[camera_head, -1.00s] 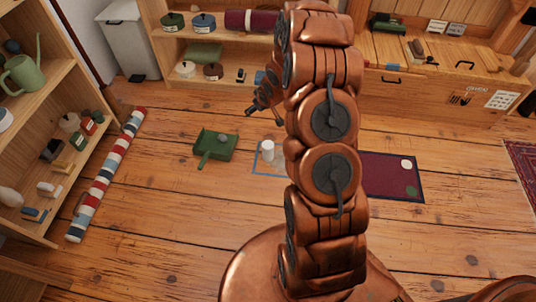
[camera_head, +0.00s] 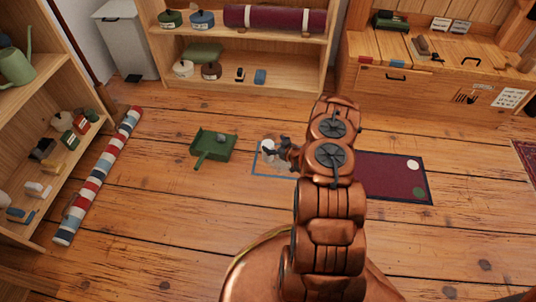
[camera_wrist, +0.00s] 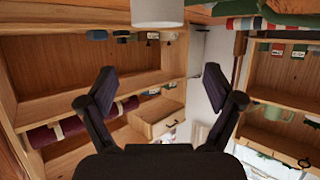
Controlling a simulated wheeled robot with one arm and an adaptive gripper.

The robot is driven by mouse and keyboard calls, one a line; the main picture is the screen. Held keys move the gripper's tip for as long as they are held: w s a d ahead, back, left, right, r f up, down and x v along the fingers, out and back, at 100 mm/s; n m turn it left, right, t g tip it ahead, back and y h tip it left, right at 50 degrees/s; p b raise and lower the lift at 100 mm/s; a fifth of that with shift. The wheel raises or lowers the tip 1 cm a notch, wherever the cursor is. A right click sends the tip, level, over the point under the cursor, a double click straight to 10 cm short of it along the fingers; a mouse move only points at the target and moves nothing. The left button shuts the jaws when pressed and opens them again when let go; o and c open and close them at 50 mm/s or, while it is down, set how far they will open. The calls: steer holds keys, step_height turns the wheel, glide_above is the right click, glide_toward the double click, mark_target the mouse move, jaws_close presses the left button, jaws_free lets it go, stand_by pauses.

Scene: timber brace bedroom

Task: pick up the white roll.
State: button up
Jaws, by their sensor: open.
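The white roll (camera_head: 267,146) stands on the wooden floor inside a blue outlined square (camera_head: 255,174), partly covered by my gripper in the head view. My gripper (camera_head: 271,149) is low beside it, with its fingers toward the left. In the wrist view the roll (camera_wrist: 157,13) is a pale cylinder cut off by the top edge. There my gripper (camera_wrist: 159,78) is open and empty, its two dark fingers spread wide. The roll lines up sideways with the gap between them but is not between the fingertips. I cannot tell whether anything touches.
A green dustpan (camera_head: 213,148) with a grey lump lies left of the square. A maroon mat (camera_head: 385,175) lies to the right. A striped roll (camera_head: 97,178) lies along the left shelf (camera_head: 62,192). A back shelf (camera_head: 290,57) and a wooden chest (camera_head: 430,95) stand behind.

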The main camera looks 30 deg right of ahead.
mark_target(269, 145)
steer(key=shift+t, duration=0.5)
steer(key=shift+w+a+f+b, duration=0.15)
steer(key=shift+f+b, duration=0.85)
steer(key=shift+f, duration=1)
steer(key=shift+w+f+b, duration=0.4)
steer(key=shift+w+b, duration=0.1)
steer(key=b+x, duration=0.2)
steer(key=x, duration=0.1)
steer(key=shift+f, duration=0.15)
steer(key=shift+w, duration=0.4)
steer(key=shift+c, duration=0.2)
jaws_close()
